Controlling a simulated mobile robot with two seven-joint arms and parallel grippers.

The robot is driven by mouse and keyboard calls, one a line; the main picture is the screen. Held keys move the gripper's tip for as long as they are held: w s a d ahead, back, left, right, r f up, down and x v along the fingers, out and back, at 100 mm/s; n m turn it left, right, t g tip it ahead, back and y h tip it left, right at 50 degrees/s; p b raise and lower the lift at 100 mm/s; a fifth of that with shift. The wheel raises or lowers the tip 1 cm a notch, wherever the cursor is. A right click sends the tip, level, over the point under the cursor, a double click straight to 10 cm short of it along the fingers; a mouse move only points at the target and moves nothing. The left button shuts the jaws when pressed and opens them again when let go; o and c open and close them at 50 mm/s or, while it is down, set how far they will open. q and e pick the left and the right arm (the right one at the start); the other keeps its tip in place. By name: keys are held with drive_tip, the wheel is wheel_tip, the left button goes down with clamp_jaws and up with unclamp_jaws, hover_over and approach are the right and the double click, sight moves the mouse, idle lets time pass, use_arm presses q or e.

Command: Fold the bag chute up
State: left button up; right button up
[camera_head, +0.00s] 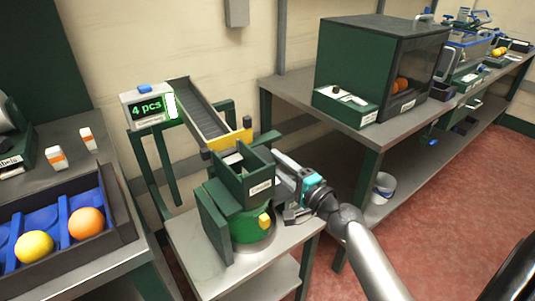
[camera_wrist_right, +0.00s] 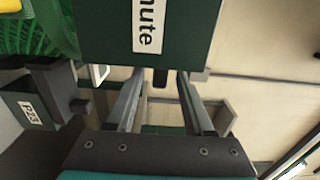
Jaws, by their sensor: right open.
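The bag chute (camera_head: 246,182) is a dark green open-topped box with a white label, on a stand in the middle of the head view. In the right wrist view, its labelled green panel (camera_wrist_right: 188,32) fills the top middle, with part of the word readable. My right gripper (camera_head: 279,170) is at the chute's right side. In the right wrist view its two fingers (camera_wrist_right: 164,90) are apart, their tips near the panel's lower edge. A small dark piece shows between the tips; I cannot tell whether they touch it. My left gripper is not in view.
A green round body (camera_head: 252,227) with a yellow part sits below the chute. A sloping conveyor (camera_head: 203,112) ends behind it. A counter display (camera_head: 147,108) reads "4 pcs". A dark cabinet (camera_head: 366,62) stands on the right bench.

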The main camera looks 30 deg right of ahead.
sight(268, 153)
drive_tip(key=shift+w+a, duration=0.2)
drive_tip(key=shift+w, duration=2.35)
drive_tip(key=shift+c, duration=0.4)
clamp_jaws()
